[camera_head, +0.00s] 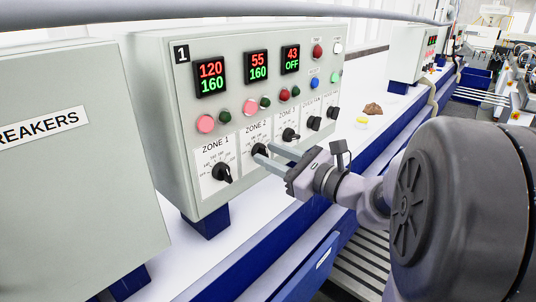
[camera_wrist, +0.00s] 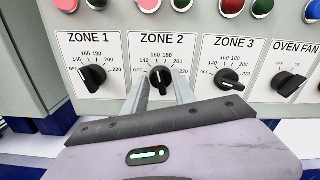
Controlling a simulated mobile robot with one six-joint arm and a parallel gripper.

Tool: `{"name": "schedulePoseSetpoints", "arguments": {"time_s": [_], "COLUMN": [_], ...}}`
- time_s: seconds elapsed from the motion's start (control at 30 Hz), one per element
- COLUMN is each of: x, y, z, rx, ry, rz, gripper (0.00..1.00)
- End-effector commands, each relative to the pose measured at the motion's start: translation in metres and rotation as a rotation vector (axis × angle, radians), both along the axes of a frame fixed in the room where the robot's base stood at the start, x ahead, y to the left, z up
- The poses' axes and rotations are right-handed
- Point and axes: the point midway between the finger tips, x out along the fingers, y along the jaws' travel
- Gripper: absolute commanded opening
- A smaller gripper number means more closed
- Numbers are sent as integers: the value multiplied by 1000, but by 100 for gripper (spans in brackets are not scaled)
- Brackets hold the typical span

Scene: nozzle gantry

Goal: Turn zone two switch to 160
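The zone two switch is a black rotary knob (camera_wrist: 160,77) under the ZONE 2 label, and it also shows in the head view (camera_head: 259,149). Its pointer looks roughly upward, near the 160 mark; the fingers partly cover the dial. The zone two display (camera_head: 257,66) reads 55 in red over 160 in green. My gripper (camera_wrist: 160,84) has one finger on each side of this knob, in front of the panel. The fingers are apart, wider than the knob's narrow grip, so it looks open. It also shows in the head view (camera_head: 267,151).
The zone one knob (camera_wrist: 93,77) is to the left and the zone three knob (camera_wrist: 229,79) to the right, both close to my fingers. An oven fan knob (camera_wrist: 288,83) is farther right. A BREAKERS box (camera_head: 60,160) stands left of the control panel (camera_head: 165,110).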

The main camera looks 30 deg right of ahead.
Motion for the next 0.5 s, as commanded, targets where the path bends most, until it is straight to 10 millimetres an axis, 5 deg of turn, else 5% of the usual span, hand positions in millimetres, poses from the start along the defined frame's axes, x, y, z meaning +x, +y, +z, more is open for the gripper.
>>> {"name": "schedulePoseSetpoints", "arguments": {"time_s": [0.33,0.5], "x": [-5,-38], "y": [-2,-16], "z": [1,-1], "rx": [0,-2], "ry": [-3,-3], "rz": [-1,-8], "gripper": [32,32]}}
